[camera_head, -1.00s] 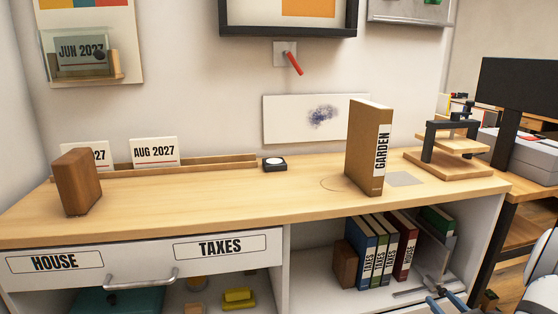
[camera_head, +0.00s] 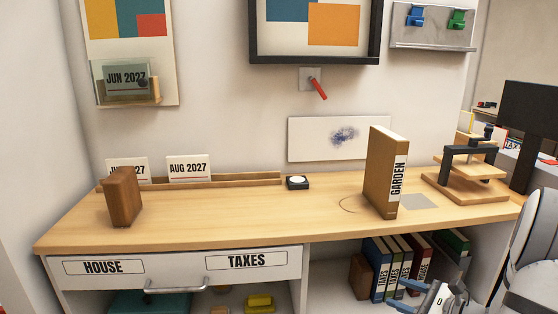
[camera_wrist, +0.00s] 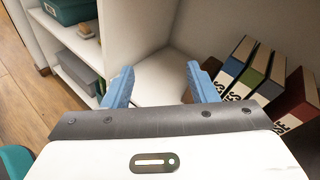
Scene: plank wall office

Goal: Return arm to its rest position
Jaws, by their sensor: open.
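My gripper (camera_wrist: 155,85) is open and empty in the wrist view, its two blue fingers apart. It faces a bare patch of white shelf (camera_wrist: 160,72) in the lower cabinet. Several binders (camera_wrist: 250,75) stand to its right, apart from the fingers as far as I can tell. In the head view my gripper (camera_head: 432,300) shows at the bottom right, in front of the shelf binders (camera_head: 390,268). My white arm rises along the right edge.
The wooden desktop (camera_head: 250,210) holds a brown GARDEN binder (camera_head: 380,170), a brown wooden block (camera_head: 123,197), a small black device (camera_head: 297,182) and a stamp press (camera_head: 468,165). A drawer front (camera_head: 185,272) with HOUSE and TAXES labels is below. A monitor (camera_head: 530,120) stands at right.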

